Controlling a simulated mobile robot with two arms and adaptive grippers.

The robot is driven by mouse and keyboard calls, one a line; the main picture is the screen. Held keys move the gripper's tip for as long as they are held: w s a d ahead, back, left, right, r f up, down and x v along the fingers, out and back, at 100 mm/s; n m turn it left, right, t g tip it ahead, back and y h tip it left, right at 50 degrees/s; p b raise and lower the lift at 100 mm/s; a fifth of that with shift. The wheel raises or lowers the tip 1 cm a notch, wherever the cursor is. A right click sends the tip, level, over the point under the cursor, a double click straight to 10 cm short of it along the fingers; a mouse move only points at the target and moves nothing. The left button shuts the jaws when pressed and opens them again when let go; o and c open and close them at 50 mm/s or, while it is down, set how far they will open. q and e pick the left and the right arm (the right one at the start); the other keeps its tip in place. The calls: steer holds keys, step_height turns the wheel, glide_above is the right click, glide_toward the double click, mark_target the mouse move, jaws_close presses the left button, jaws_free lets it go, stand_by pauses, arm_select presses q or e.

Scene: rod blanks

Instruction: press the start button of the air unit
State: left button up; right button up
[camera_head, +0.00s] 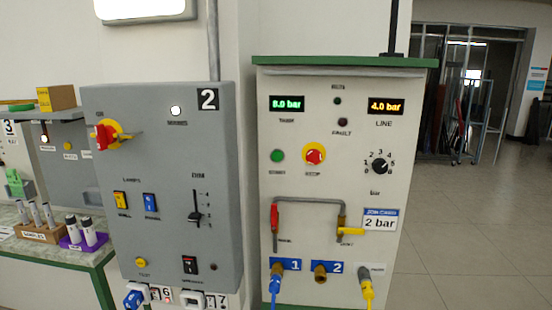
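The air unit (330,220) is a pale cabinet with a green top edge, right of centre in the head view. Its round green start button (277,156) sits on the left of the front panel, with nothing in front of it. A red stop knob on a yellow ring (314,155) is just right of it. The tank display (287,104) reads 8.0 bar in green, and the line display (386,106) reads 4.0 bar in amber. The run and fault lamps look dark. Neither of my grippers is in view.
A grey control box (165,190) marked 2 stands left of the unit. Below the button are a red-handled valve (275,218) and a blue hose plug (276,285). A bench with rod holders (40,232) is at far left. The floor (465,220) at right is clear.

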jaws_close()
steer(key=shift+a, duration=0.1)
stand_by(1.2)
